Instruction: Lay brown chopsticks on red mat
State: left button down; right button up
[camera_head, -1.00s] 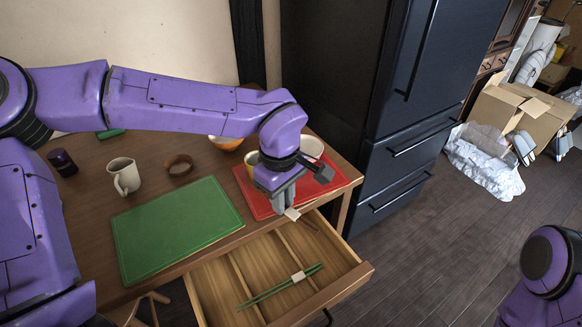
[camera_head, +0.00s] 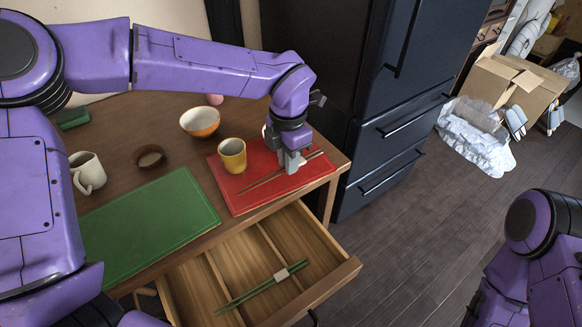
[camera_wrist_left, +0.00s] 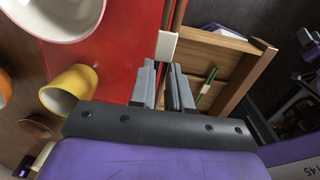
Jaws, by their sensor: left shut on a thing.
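The brown chopsticks (camera_head: 262,181) are in my left gripper (camera_head: 291,168), which is shut on them near their white band (camera_wrist_left: 167,45). In the head view they lie across the red mat (camera_head: 232,199), low over it or on it; I cannot tell whether they touch it. In the left wrist view the chopsticks run upward past the gripper fingertips (camera_wrist_left: 164,72), with the red mat (camera_wrist_left: 110,55) to their left. The gripper hides part of the chopsticks in the head view. My right arm shows at the lower right, its gripper out of view.
A yellow cup (camera_head: 232,156) stands on the mat left of my gripper. A white bowl (camera_wrist_left: 62,18) is close by. The open drawer (camera_head: 335,285) below holds green chopsticks (camera_head: 250,292).

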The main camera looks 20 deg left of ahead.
aim_at(292, 179)
pick_arm(q)
jog(key=w+f, duration=0.2)
jog(key=f, duration=0.1)
jog(key=shift+w+f, duration=0.15)
jog(key=shift+w, duration=0.15)
jog(key=shift+f, duration=1.35)
jog(key=shift+s+f, duration=0.1)
jog(key=c, duration=1.1)
grip_release()
notch_tip(292, 179, up, 12)
jog(key=shift+r+p, duration=0.15)
jog(key=shift+p, duration=0.35)
